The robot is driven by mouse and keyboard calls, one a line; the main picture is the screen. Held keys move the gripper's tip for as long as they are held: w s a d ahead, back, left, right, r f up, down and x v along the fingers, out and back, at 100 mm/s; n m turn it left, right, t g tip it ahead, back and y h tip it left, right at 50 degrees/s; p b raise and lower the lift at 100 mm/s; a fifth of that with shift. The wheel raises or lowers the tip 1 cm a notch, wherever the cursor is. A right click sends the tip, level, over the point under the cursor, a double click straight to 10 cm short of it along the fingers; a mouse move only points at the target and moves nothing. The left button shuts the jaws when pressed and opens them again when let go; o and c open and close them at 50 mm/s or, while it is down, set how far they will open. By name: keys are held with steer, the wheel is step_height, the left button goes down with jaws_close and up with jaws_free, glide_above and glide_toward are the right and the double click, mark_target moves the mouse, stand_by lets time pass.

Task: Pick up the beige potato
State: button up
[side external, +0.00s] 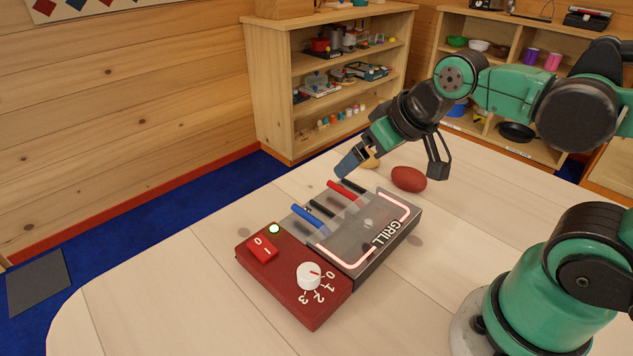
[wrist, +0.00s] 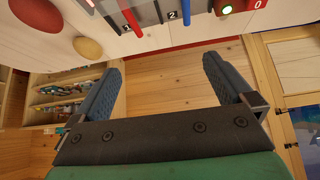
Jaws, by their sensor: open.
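The beige potato (side external: 371,160) lies on the pale table (side external: 470,220) behind my gripper and is partly hidden by it in the side view. It shows whole in the wrist view (wrist: 87,48), near the upper left and outside the jaws. My gripper (side external: 394,163) is open, with nothing between its fingers (wrist: 163,68), and is held above the table near the grill's far end. A dark red potato (side external: 408,179) lies close to the beige one, to its right in the side view; it also shows in the wrist view's top left corner (wrist: 38,13).
A toy grill (side external: 300,275) with a red control panel stands on the table in front of the potatoes. Blue (side external: 309,217), red (side external: 343,190) and black handles stick out from it. Shelves (side external: 325,75) stand beyond the table. The table's left front is clear.

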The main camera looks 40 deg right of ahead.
steer(key=shift+s+a+f, duration=0.15)
steer(key=shift+a+f, duration=0.4)
steer(key=shift+f, duration=0.05)
